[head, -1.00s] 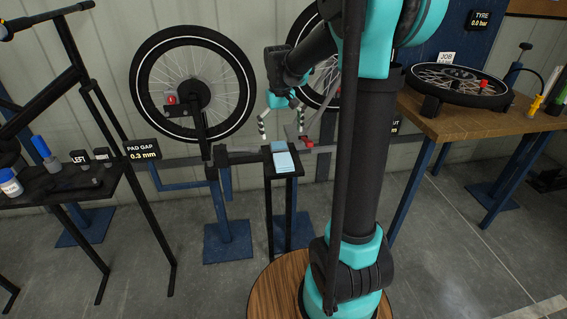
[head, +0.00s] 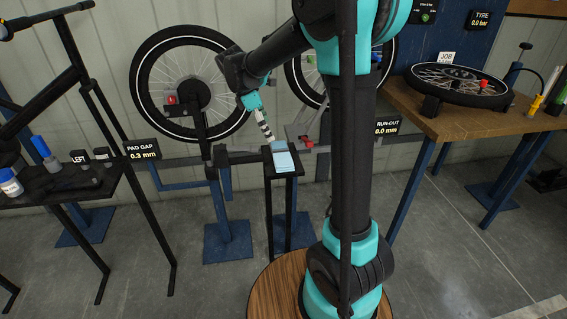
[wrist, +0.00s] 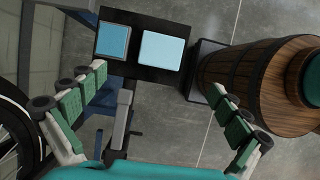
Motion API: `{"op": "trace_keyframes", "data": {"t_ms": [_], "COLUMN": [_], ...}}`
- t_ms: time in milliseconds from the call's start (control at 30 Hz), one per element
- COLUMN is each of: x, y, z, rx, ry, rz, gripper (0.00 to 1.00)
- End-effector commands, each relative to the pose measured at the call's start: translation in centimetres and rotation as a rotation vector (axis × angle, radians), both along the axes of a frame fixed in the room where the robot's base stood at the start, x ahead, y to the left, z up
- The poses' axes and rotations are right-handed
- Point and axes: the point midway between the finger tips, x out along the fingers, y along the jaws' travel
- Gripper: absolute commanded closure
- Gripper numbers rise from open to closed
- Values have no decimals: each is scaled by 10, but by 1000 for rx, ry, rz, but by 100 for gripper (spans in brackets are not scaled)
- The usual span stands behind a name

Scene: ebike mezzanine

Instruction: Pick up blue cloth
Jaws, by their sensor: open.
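Two flat blue pieces lie on a small black stand (head: 281,177). One is a pale blue rectangle (head: 284,161), which also shows in the wrist view (wrist: 162,50). The other is a smaller, darker blue square (wrist: 114,41) beside it, towards the wheels; I cannot tell for certain which is the cloth. My gripper (head: 270,137) is tilted down just above the darker square's end of the stand. In the wrist view my gripper (wrist: 159,82) is open and empty, its padded fingers spread wide, with both pieces beyond the fingertips.
A spoked wheel (head: 192,85) stands behind the stand, with a pad gap display (head: 142,151) nearby. A wooden bench (head: 475,125) with a flat wheel is at right. A black side table (head: 60,184) holds bottles at left. A round wooden barrel (wrist: 255,88) is beside the stand.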

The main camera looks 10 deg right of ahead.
Motion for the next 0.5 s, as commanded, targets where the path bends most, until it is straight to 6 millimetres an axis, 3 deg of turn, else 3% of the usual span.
{"op": "trace_keyframes", "data": {"t_ms": [300,500], "x": [0,0], "y": [-23,-29], "z": [-56,-71], "rx": [1,1], "ry": [-2,-1], "rz": [-4,-2], "gripper": [0,0]}}
